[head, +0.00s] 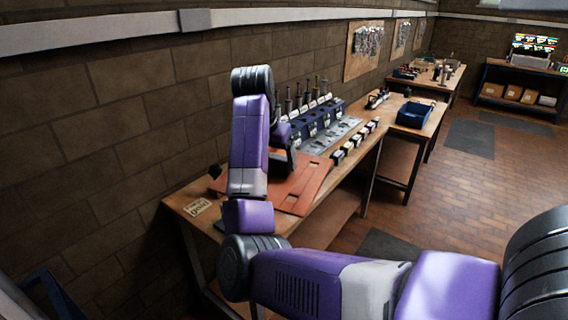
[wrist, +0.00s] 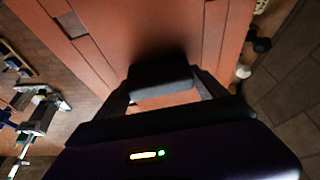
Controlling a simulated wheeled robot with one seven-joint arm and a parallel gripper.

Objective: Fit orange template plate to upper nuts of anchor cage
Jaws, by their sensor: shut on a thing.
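The orange template plate (head: 311,181) is at the near end of the wooden bench, partly hidden behind my purple arm. In the wrist view the orange plate (wrist: 135,35) fills the upper middle, with straight seams and a small dark square opening near its left side. My gripper (wrist: 163,92) is shut on a dark grey block that appears to be the plate's grip. In the head view my gripper is mostly hidden by the arm. Whether the plate rests on the bench or is slightly raised cannot be told. I cannot clearly make out the anchor cage or its nuts.
A blue rack (head: 318,120) with several upright rods stands along the brick wall beyond the plate. A light metal strip (head: 333,136) and several small boxes lie beside it. A sign (head: 197,207) lies at the bench's near corner. A blue bin (head: 414,115) stands farther back.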

